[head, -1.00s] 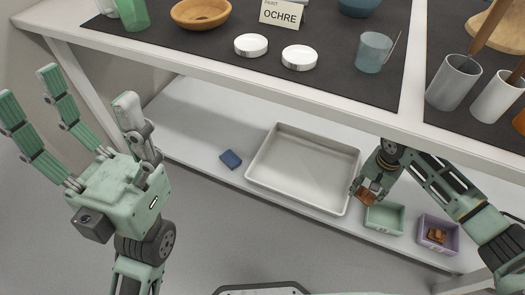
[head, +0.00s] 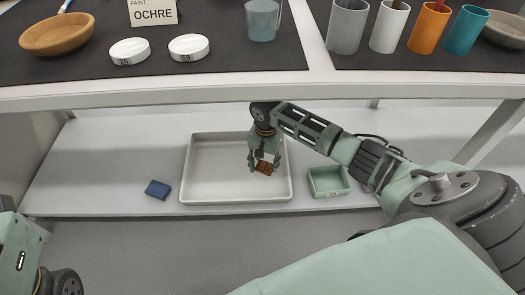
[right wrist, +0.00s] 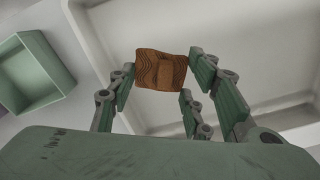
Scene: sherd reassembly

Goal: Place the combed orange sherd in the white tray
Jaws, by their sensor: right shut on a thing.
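The combed orange sherd (head: 264,168) is a small brown-orange piece. In the right wrist view its wavy combed lines show on the sherd (right wrist: 151,68). My right gripper (head: 266,165) is shut on it and holds it over the right part of the white tray (head: 212,178). The tray is empty and lies on the lower shelf; its pale floor also shows behind the sherd in the right wrist view (right wrist: 230,28). Of my left gripper, only part of the body (head: 20,250) shows at the lower left edge; its fingers are out of view.
A green bin (head: 328,182) stands just right of the tray, and it also shows in the right wrist view (right wrist: 32,72). A blue block (head: 158,189) lies left of the tray. The upper table's front edge (head: 200,95) overhangs the shelf, with cups and white lids on top.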

